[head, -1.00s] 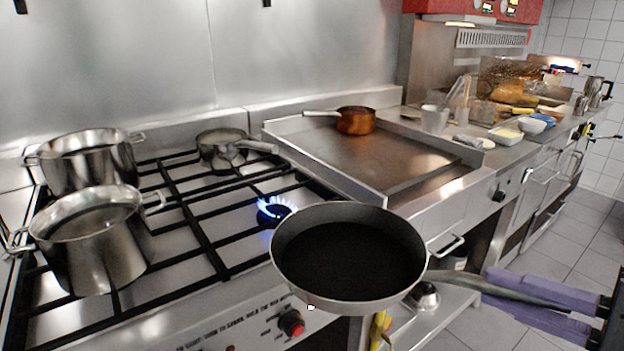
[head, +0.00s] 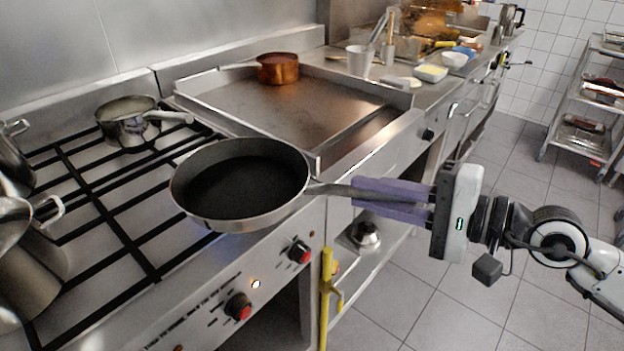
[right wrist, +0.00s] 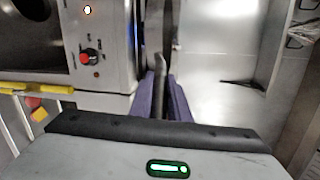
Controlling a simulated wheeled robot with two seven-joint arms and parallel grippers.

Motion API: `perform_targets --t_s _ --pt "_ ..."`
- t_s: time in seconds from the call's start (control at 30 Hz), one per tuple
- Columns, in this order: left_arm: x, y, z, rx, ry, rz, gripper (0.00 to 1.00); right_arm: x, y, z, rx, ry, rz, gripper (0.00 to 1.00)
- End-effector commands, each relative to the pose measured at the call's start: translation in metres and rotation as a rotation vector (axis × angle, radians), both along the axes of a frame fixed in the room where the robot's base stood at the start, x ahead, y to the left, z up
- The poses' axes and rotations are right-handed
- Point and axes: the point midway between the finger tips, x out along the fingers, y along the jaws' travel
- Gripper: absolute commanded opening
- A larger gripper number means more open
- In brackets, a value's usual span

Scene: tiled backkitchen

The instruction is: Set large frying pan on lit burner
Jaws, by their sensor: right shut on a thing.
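The large frying pan (head: 243,187) is dark inside with a grey metal rim, held roughly level above the front right part of the stove. My right gripper (head: 372,195) is shut on its handle, which also shows between the purple fingers in the right wrist view (right wrist: 160,90). The stove grate (head: 112,222) lies below and left of the pan. The lit burner's flame is hidden behind the pan in the head view; only a faint blue glow shows by the pan's lower edge. I cannot tell whether the pan touches the grate. My left gripper is not in view.
A small saucepan (head: 130,122) stands on the back of the grate. Steel pots (head: 30,255) stand at the left. A flat griddle (head: 300,108) with a copper pan (head: 278,68) is at the right. Red-marked knobs (head: 238,306) line the stove front.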

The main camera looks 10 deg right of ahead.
Motion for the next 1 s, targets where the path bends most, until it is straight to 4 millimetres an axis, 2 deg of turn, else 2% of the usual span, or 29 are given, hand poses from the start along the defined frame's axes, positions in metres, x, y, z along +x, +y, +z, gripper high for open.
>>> perform_targets --t_s 0.03,0.4,0.5,0.67,0.9,1.0 --pt "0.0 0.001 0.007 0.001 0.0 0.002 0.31 0.006 0.007 0.011 0.013 -0.015 0.001 0.0" --pt "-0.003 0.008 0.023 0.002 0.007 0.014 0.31 0.059 0.06 0.011 0.014 -0.012 0.004 0.0" --pt "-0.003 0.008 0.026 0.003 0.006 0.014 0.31 0.069 0.069 0.009 0.011 -0.012 0.003 0.0" --pt "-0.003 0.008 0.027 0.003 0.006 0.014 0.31 0.074 0.074 0.005 0.008 -0.01 0.003 0.0" --pt "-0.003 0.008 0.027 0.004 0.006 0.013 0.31 0.074 0.074 -0.025 0.008 -0.007 0.002 0.0" --pt "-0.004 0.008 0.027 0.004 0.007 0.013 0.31 0.074 0.074 -0.029 0.007 -0.01 0.002 0.0"
